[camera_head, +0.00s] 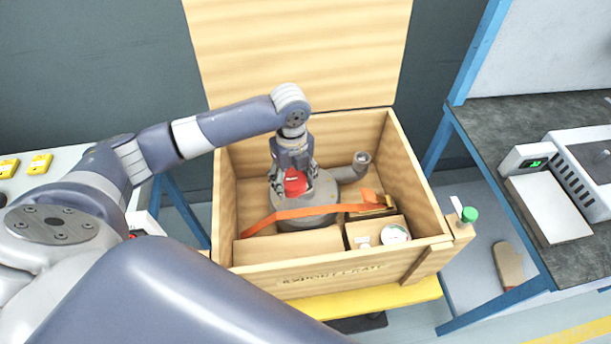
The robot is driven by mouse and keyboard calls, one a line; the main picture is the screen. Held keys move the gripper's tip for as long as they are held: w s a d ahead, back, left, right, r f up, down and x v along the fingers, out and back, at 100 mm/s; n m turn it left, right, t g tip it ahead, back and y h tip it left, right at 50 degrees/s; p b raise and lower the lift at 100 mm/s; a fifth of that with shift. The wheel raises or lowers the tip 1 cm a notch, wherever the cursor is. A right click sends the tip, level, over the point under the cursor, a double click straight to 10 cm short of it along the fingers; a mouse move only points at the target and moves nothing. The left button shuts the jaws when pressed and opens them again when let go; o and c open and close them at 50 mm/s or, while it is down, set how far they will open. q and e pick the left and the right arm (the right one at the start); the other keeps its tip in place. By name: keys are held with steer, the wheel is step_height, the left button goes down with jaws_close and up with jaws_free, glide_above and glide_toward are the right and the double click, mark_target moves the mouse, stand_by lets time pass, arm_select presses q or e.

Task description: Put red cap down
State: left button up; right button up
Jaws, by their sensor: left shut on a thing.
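The red cap (295,183) is between the fingers of my left gripper (293,182), which is shut on it. The gripper points down inside the open wooden crate (330,282). The cap is over the grey blower (322,198) that lies in the crate, and the fingers hide part of the cap. I cannot tell whether the cap touches the blower. The blower's outlet pipe (361,160) points up at its right and looks uncapped. My right gripper is not in view.
An orange strap (300,212) crosses the crate in front of the blower. Cardboard boxes and a round white-topped item (396,234) fill the crate's front. The raised lid (300,50) stands behind. A dark bench (500,140) stands farther right.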

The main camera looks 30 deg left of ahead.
mark_target(306, 179)
arm_select(q)
steer(key=w, duration=0.2)
steer(key=w+d, duration=0.1)
steer(key=w, duration=0.1)
steer(key=shift+w+d+f, duration=0.1)
steer(key=shift+w+f, duration=0.05)
steer(key=shift+w, duration=0.05)
step_height(306, 179, down, 3)
steer(key=shift+s+f+p, duration=0.1)
steer(key=shift+f+p, duration=0.1)
steer(key=shift+p, duration=0.4)
steer(key=shift+f, duration=0.1)
steer(key=shift+f, duration=0.1)
steer(key=shift+f, duration=0.55)
steer(key=o, duration=0.9)
steer(key=shift+o, duration=0.2)
steer(key=shift+r, duration=0.1)
